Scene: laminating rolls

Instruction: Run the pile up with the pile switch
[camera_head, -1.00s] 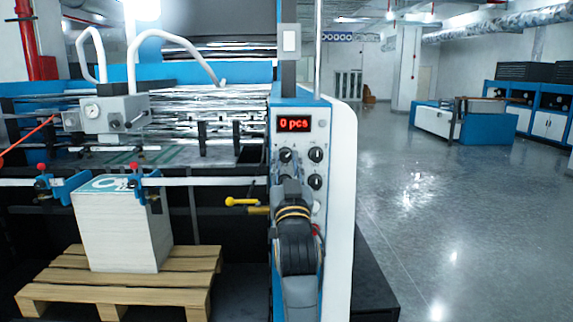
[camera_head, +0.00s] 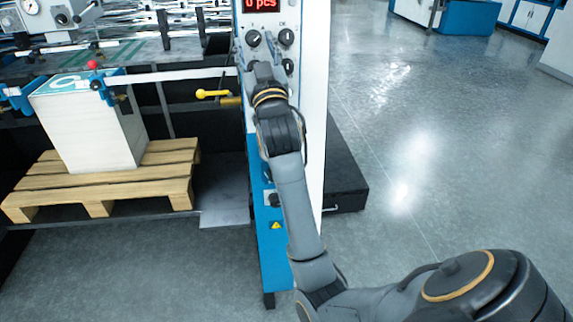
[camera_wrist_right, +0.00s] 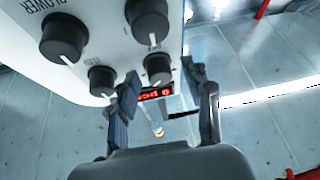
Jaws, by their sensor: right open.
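The pile (camera_head: 90,125) is a tall block of white sheets with a teal-printed top, standing on a wooden pallet (camera_head: 110,180) at the left of the head view. The blue and white control panel (camera_head: 306,130) carries several black knobs; the pile switch cannot be told among its controls. My right gripper (camera_head: 262,72) is at the panel face, just below the upper knobs. In the right wrist view my right gripper (camera_wrist_right: 166,103) is open, its fingers apart, with a small black knob (camera_wrist_right: 158,68) appearing between them. Contact cannot be told. My left gripper is out of view.
A red-lit display (camera_head: 262,5) sits at the panel's top. A yellow lever (camera_head: 212,94) sticks out left of the panel. A dark step (camera_head: 345,170) stands right of the panel. The floor (camera_head: 420,150) to the right is open.

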